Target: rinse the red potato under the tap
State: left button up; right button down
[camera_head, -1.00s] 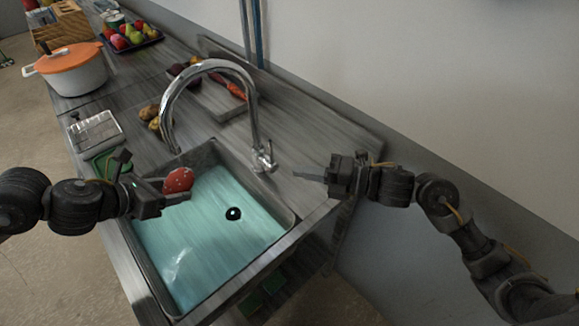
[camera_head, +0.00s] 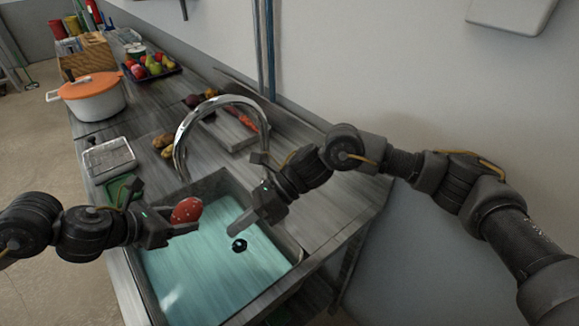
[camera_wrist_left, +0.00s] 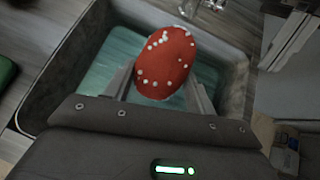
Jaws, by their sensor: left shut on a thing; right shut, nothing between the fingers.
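The red potato (camera_head: 186,210) is red with pale spots; it also shows large in the left wrist view (camera_wrist_left: 165,62). My left gripper (camera_head: 180,226) is shut on it and holds it above the left part of the sink (camera_head: 290,262). The chrome tap (camera_head: 181,135) arches over the back of the sink, its spout end near the potato but behind it. No water stream is visible. My right gripper (camera_head: 240,226) is shut and empty, pointing down-left over the sink's right side, in front of the tap's base. The tap's handle is hidden behind the right gripper.
The sink has a dark drain (camera_head: 239,245). Behind it lie yellow-brown potatoes (camera_head: 163,146) and a board (camera_head: 222,133) with a carrot. An orange-lidded pot (camera_head: 92,100), a grater-like metal item (camera_head: 109,156) and a fruit tray (camera_head: 165,74) stand left and back. The right counter is clear.

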jog(key=w+d+r+n+t+h, duration=0.3)
jog(key=w+d+r+h, duration=0.25)
jog(key=w+d, duration=0.25)
jog(key=w+d+r+n+t+h, duration=0.2)
jog(key=w+d+r+n+h, duration=0.15)
jog(key=w+d+r, duration=0.45)
jog(key=s+a+f, duration=0.1)
jog(key=a+f, duration=0.4)
jog(key=f, duration=0.6)
jog(key=shift+s, duration=0.35)
